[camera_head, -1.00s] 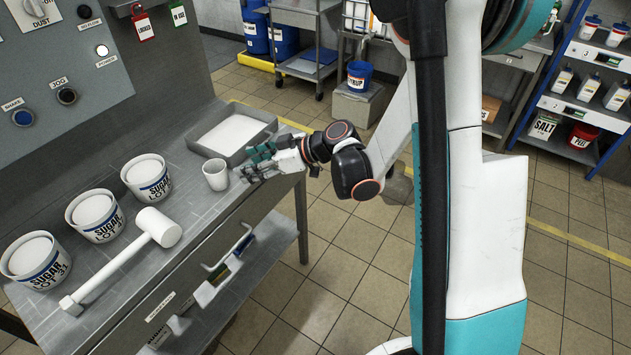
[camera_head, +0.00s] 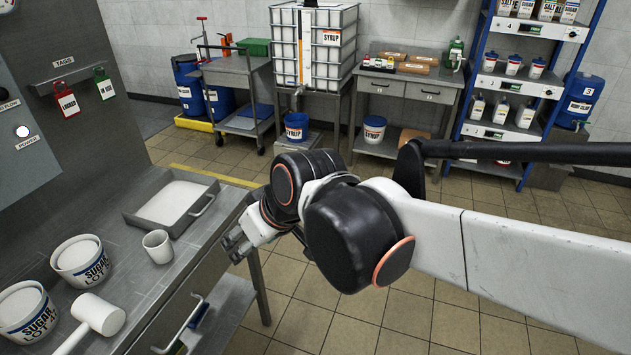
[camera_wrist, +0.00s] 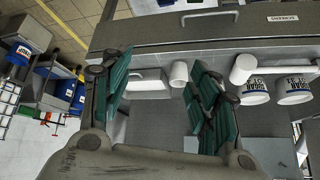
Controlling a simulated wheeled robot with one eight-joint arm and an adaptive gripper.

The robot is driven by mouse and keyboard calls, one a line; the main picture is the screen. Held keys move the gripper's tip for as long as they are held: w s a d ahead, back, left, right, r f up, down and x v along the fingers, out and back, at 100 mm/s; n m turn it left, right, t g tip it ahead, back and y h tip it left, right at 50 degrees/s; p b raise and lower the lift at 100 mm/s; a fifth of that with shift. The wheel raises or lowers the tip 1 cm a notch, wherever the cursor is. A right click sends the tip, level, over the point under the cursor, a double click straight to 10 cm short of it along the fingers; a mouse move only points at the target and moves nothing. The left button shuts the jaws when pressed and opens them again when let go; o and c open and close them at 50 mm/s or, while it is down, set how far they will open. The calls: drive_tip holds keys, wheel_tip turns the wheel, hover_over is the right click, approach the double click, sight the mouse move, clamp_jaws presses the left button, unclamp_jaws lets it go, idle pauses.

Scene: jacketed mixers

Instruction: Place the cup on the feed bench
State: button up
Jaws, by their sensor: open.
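A small pale cup (camera_head: 157,247) stands upright on the grey metal bench (camera_head: 140,285), just in front of the shallow tray. No label in view names this bench as the feed bench. My gripper (camera_head: 236,243) is open and empty, off to the right of the cup at the bench's front edge, apart from the cup. In the wrist view the cup (camera_wrist: 179,74) shows between the two teal fingers of my gripper (camera_wrist: 165,88), some way beyond them. In the head view my wrist partly hides the fingers.
A grey tray (camera_head: 180,200) of white material lies behind the cup. Sugar tubs (camera_head: 82,262) and a white mallet (camera_head: 97,315) are on the bench to the left. A drawer handle (camera_head: 183,325) sticks out from the bench front. The tiled floor to the right is clear.

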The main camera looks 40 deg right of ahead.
drive_tip(key=s+d+m+h, duration=0.2)
drive_tip(key=s+d, duration=0.1)
drive_tip(key=s, duration=0.2)
drive_tip(key=shift+s+r, duration=0.25)
drive_tip(key=shift+r, duration=0.05)
idle(0.9)
